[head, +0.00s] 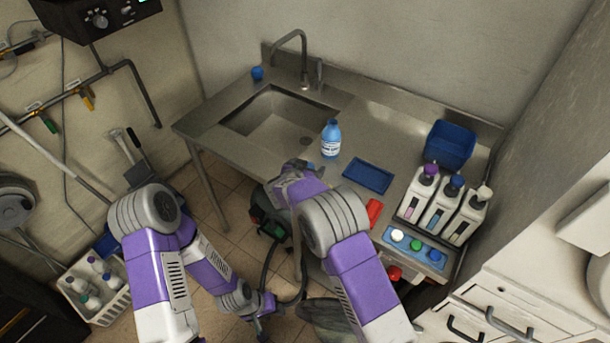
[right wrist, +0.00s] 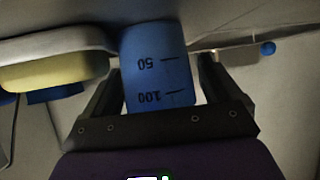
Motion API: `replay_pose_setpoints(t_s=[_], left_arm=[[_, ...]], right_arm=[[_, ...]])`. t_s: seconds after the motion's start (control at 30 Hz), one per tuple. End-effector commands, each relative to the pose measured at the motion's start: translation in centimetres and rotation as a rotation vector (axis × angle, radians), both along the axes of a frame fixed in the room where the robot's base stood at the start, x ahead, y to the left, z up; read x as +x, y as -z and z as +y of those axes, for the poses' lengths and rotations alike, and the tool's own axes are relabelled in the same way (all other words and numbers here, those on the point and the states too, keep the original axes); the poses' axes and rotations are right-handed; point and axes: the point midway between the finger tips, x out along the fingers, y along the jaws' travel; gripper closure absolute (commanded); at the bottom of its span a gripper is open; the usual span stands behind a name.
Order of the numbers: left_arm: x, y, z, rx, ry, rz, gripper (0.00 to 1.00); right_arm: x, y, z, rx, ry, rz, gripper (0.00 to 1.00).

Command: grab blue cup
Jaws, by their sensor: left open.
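A blue cup (right wrist: 158,70) with dark 50 and 100 markings fills the middle of the right wrist view. It stands between the two fingers of my right gripper (right wrist: 160,88). I cannot tell whether the fingers touch it. In the head view my right gripper (head: 297,168) is at the front edge of the steel counter, and the cup cannot be made out there. My left gripper (head: 264,304) is open and low, below the counter, apart from the things on it.
The steel counter (head: 380,130) has a sink (head: 275,120), a blue bottle (head: 331,139), a flat blue tray (head: 368,175) and a blue bin (head: 450,144). Pump bottles (head: 440,205) stand at right. A small blue object (head: 257,73) is near the faucet (head: 303,62).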

Motion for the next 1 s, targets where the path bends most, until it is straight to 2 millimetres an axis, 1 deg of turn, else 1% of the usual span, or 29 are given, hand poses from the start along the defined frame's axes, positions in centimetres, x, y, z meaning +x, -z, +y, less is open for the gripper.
replay_pose_setpoints(t_s=[0.03, 0.33, 0.73, 0.87, 1.0], left_arm=[[0.0, 0.0, 0.0, 0.000, 0.000, 0.000, 0.57], [0.0, 0.0, 0.0, 0.000, 0.000, 0.000, 0.57], [0.0, -0.1, 0.0, 0.000, 0.000, 0.000, 0.57], [0.0, -0.3, 0.0, 0.000, 0.000, 0.000, 0.57], [0.0, -0.6, 0.0, 0.000, 0.000, 0.000, 0.57]], right_arm=[[0.0, 0.0, 0.0, 0.000, 0.000, 0.000, 0.18], [0.0, 0.0, 0.0, 0.000, 0.000, 0.000, 0.64], [0.0, -0.4, 0.0, 0.000, 0.000, -0.001, 0.65], [0.0, -1.0, 0.0, 0.001, 0.001, -0.002, 0.65], [0.0, -2.2, 0.0, 0.001, 0.001, -0.002, 0.65]])
